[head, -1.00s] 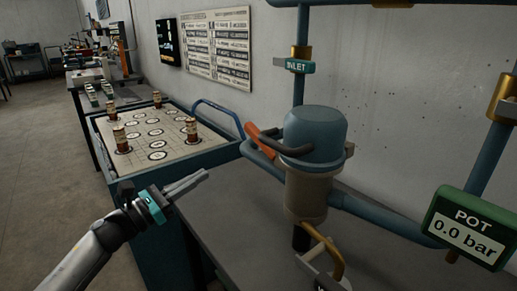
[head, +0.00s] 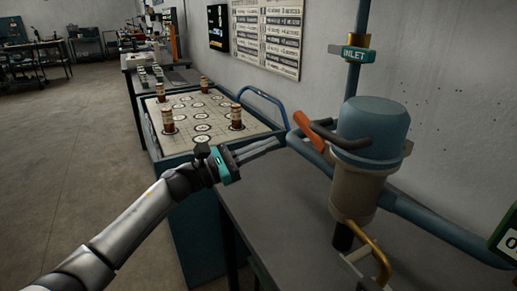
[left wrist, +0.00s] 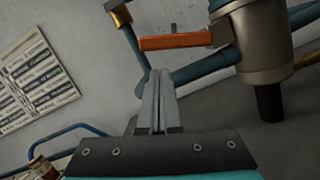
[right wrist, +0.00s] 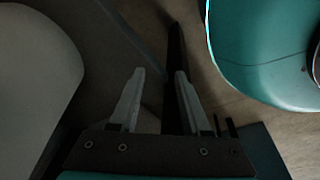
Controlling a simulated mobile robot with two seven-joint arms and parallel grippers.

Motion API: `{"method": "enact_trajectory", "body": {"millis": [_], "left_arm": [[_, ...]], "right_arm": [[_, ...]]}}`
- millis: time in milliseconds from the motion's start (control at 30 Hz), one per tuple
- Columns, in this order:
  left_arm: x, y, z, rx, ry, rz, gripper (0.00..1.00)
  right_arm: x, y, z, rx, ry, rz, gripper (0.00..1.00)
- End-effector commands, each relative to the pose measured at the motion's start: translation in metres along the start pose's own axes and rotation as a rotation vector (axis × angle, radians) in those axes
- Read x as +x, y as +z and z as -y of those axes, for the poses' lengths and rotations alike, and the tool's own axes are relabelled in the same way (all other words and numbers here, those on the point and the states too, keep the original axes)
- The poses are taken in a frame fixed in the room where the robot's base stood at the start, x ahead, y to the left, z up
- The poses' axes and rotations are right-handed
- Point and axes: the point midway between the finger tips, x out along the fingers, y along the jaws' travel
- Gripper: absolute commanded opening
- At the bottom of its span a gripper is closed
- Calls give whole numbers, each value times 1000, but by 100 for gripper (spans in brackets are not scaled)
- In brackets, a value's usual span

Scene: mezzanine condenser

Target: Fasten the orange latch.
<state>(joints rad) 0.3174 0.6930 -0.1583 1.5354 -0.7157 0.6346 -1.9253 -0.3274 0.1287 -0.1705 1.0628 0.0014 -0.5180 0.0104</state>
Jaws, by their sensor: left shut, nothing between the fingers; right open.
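The orange latch (head: 309,131) is a short bar on the left side of the blue-capped pot (head: 371,135), beside a dark curved handle (head: 338,133). In the left wrist view the orange latch (left wrist: 175,41) lies level, ahead of and above my fingertips, with a gap between. My left gripper (head: 281,143) is shut and empty, to the left of the latch, its fingers pointing toward the pot. It also shows in the left wrist view (left wrist: 159,75). My right gripper (right wrist: 160,75) is open and empty in the right wrist view, and out of the head view.
The pot stands over a dark bench (head: 270,205) with blue pipes (head: 425,222) around it and a brass-coloured spout (head: 370,245) below. A cart with a blue handle (head: 265,99) and several bottles is behind my left gripper. The bench's left part is clear.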

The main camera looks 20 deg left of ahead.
Motion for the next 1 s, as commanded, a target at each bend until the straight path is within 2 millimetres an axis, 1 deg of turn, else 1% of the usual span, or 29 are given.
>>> {"method": "enact_trajectory", "body": {"millis": [33, 200, 400, 600, 1000], "left_arm": [[10, 1, 0, 1, 0, 3, 0], [35, 1, -1, 0, 1, 2, 0], [54, 0, 0, -1, 1, 0, 0], [60, 0, 0, -1, 1, 0, 0], [62, 1, 2, 4, -2, 0, 0]], "right_arm": [[0, 0, 0, 0, 0, 0, 47], [0, 0, 0, 0, 0, -1, 47], [0, 1, 0, 0, 0, 0, 47], [0, 1, 0, 0, 0, 1, 47], [0, 0, -1, 0, 1, 1, 47]]}}
